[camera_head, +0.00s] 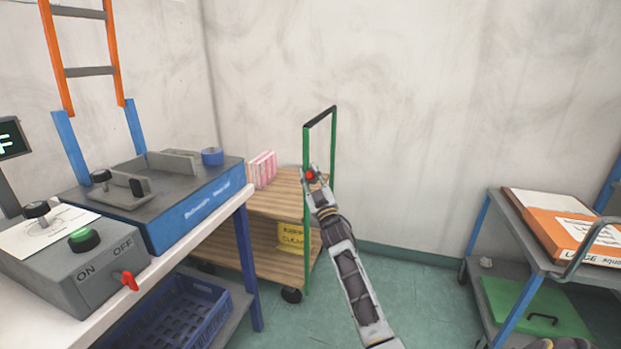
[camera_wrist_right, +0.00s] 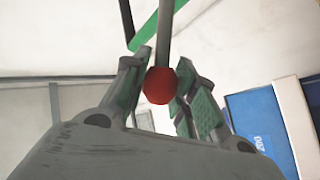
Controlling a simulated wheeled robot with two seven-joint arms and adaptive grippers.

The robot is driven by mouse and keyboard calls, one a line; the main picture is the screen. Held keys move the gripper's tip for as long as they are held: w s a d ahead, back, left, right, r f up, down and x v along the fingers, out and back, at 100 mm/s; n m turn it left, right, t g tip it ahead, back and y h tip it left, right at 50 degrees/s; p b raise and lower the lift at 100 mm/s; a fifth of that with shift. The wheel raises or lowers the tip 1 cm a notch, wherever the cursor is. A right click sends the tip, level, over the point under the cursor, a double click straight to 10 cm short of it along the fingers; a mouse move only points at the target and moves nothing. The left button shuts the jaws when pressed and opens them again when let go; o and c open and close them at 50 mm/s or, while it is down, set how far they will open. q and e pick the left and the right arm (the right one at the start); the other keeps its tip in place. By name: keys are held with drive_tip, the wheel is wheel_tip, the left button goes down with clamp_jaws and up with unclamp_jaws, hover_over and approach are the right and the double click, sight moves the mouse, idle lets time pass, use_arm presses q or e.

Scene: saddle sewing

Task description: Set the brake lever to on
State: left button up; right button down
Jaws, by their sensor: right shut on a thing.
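A lever with a round red knob (camera_head: 310,175) is at the green-handled wooden cart (camera_head: 275,207). In the right wrist view the red knob (camera_wrist_right: 160,86) sits on a grey rod (camera_wrist_right: 165,40) between the green-padded fingers. My right gripper (camera_head: 314,181) is shut on this red knob; its fingers hide part of the lever's mount in the head view. I cannot read any brake marking at the lever. My left gripper is not in view.
A grey box (camera_head: 80,262) marked ON and OFF, with a green button and a small red lever (camera_head: 129,281), stands on the left bench. A blue machine (camera_head: 190,205) is behind it. A grey cart (camera_head: 515,245) stands at right. Floor between is clear.

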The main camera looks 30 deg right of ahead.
drive_tip(key=shift+s+a+f+b, duration=0.1)
drive_tip(key=shift+a+f+b, duration=0.1)
drive_tip(key=shift+f, duration=0.15)
drive_tip(key=shift+s+a+f+b, duration=0.1)
drive_tip(key=shift+f+b, duration=0.1)
drive_tip(key=shift+f, duration=0.15)
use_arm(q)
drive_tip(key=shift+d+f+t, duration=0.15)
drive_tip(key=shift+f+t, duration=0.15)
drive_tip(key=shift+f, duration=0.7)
use_arm(e)
drive_tip(key=shift+s+a+f, duration=0.15)
drive_tip(key=shift+a+f, duration=0.05)
drive_tip(key=shift+f, duration=0.85)
drive_tip(key=shift+s+a+f, duration=0.15)
drive_tip(key=shift+f, duration=0.9)
drive_tip(key=c, duration=1.1)
unclamp_jaws()
drive_tip(key=shift+w, duration=0.1)
drive_tip(key=shift+r, duration=0.15)
drive_tip(key=shift+r, duration=0.1)
drive_tip(key=v, duration=1.2)
